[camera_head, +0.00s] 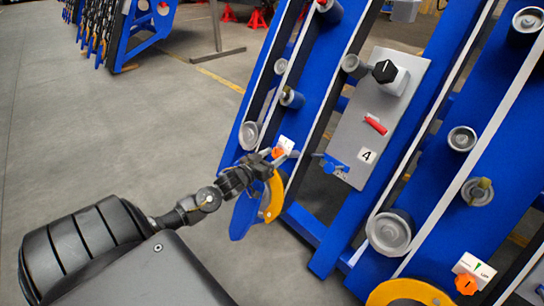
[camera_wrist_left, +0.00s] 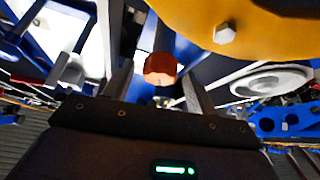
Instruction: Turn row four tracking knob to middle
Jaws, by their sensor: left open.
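An orange knob (camera_head: 278,152) sits by a small white plate (camera_head: 287,144) low on the blue chassis row, left of the grey panel marked 4 (camera_head: 367,156). My left gripper (camera_head: 268,160) is at this knob and partly covers it in the head view. In the left wrist view, the orange knob (camera_wrist_left: 160,69) shows between the two open fingers of my left gripper (camera_wrist_left: 158,82), near the fingertips. I cannot tell whether the fingers touch it. The knob's pointer direction is not readable. My right gripper is not in view.
A yellow disc (camera_head: 273,196) lies just below the knob; its yellow edge (camera_wrist_left: 240,30) is close above the fingers in the wrist view. A second orange knob (camera_head: 466,284) with a white plate is at the lower right. Blue beams and grey rollers surround these. Open floor lies left.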

